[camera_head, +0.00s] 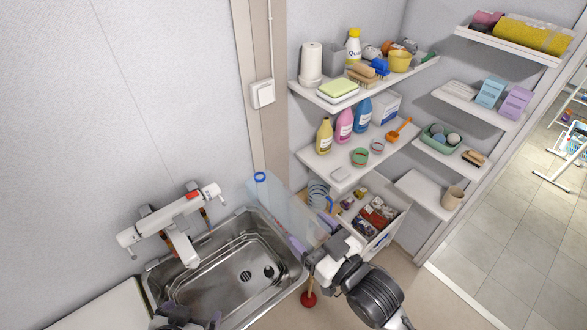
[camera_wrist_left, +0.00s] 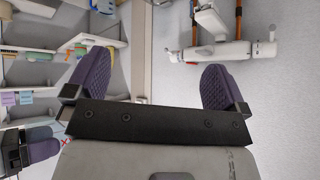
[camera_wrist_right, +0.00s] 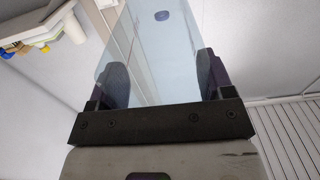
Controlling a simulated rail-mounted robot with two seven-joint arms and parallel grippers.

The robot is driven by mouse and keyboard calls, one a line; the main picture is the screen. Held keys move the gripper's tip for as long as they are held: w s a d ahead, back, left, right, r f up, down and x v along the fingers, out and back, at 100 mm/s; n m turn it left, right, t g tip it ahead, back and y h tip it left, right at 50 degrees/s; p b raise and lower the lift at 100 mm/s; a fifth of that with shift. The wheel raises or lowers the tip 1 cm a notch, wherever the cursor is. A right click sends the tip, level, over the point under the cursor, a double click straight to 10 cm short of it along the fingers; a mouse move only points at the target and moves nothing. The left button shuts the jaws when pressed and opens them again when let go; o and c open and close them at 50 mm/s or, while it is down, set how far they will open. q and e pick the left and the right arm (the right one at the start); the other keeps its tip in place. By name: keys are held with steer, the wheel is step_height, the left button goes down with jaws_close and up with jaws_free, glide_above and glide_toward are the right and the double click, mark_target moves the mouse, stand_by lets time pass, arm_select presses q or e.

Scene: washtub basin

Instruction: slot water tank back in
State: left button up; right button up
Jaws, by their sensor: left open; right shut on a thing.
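The water tank (camera_head: 283,207) is a clear, pale blue container with a darker blue cap, tilted above the right rim of the steel basin (camera_head: 213,284). My right gripper (camera_head: 309,252) is shut on its lower end. In the right wrist view the tank (camera_wrist_right: 153,45) rises between the two purple fingers. My left gripper (camera_wrist_left: 152,88) is open and empty in the left wrist view, with its fingers wide apart. In the head view it is at the bottom edge and mostly cut off. I cannot pick out the tank's slot.
A white wall fitting (camera_head: 168,226) with red and orange parts reaches over the basin's left side. Shelves (camera_head: 362,140) of bottles and cleaning goods stand behind. An open drawer (camera_head: 385,237) of small items is close to my right arm. A red plunger (camera_head: 308,299) stands beside the basin.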

arm_select(q)
steer(key=w+d+r+m+t+h, duration=0.1)
steer(key=w+d+r+t, duration=0.2)
steer(key=r, duration=0.6)
steer(key=w+d+r+m+t, duration=0.1)
steer(key=w+d+r+t, duration=0.1)
steer(key=w+r, duration=0.55)
steer(key=w+d+r+m+t+h, duration=0.1)
steer(key=w+d+r+t, duration=0.15)
steer(key=r, duration=0.75)
steer(key=w+d+r+m+h, duration=0.2)
steer(key=d+r+m+h, duration=0.35)
steer(key=d+r, duration=0.95)
steer(key=n+g+y, duration=0.8)
steer(key=n+g, duration=0.8)
steer(key=n, duration=0.1)
glide_above(292, 203)
step_height(292, 203, down, 16)
steer(key=shift+f+n, duration=0.2)
steer(key=shift+n, duration=0.35)
step_height(292, 203, down, 12)
steer(key=shift+r, duration=0.1)
arm_select(e)
steer(key=shift+r, duration=0.1)
